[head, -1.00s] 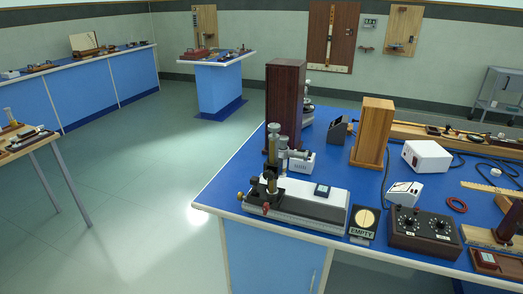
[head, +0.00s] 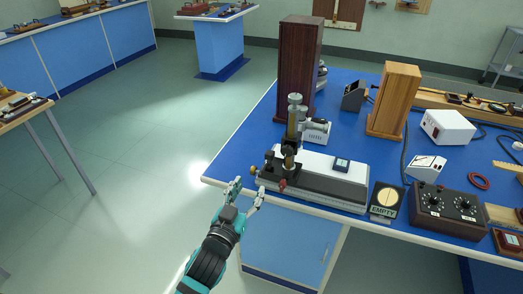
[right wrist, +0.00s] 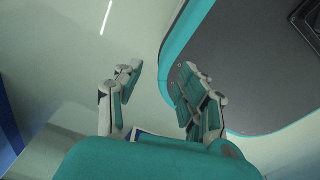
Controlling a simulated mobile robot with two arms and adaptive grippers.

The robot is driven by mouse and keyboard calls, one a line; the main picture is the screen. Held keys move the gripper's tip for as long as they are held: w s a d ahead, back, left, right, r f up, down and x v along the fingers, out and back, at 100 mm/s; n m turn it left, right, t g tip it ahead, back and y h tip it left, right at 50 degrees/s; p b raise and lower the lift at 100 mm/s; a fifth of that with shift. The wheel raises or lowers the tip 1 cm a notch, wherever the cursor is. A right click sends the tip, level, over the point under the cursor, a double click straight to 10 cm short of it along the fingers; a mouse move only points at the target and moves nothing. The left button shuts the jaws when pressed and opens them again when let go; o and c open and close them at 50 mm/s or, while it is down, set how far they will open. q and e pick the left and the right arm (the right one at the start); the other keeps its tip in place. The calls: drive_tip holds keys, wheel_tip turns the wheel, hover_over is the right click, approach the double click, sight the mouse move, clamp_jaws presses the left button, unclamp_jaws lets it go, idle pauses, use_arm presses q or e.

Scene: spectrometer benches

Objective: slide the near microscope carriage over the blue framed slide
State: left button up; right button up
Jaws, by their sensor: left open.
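The near microscope (head: 292,125) stands upright on its carriage at the left end of a long grey-and-white bed (head: 318,172). A red knob (head: 283,185) and a brass knob (head: 253,170) stick out low on the carriage. The blue framed slide (head: 342,164) lies on the bed's white top, right of the microscope and apart from it. My left gripper (head: 250,188) is open and empty, just off the bench's front-left corner, close to the carriage knobs. My right gripper (right wrist: 161,76) is open and empty in the right wrist view, over the floor.
A round-windowed EMPTY sign (head: 386,201) and a dark dial box (head: 445,210) stand right of the bed. Behind are a dark wooden tower (head: 299,65) and a lighter wooden block (head: 394,100). The floor (head: 130,180) left of the blue bench is clear.

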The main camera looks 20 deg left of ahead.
sight(268, 156)
use_arm(q)
drive_tip(key=w, duration=1.1)
drive_tip(key=w+p, duration=0.1)
drive_tip(key=w, duration=0.4)
drive_tip(key=shift+w+d+f, duration=0.1)
drive_tip(key=shift+w+d, duration=0.2)
drive_tip(key=shift+d, duration=0.05)
clamp_jaws()
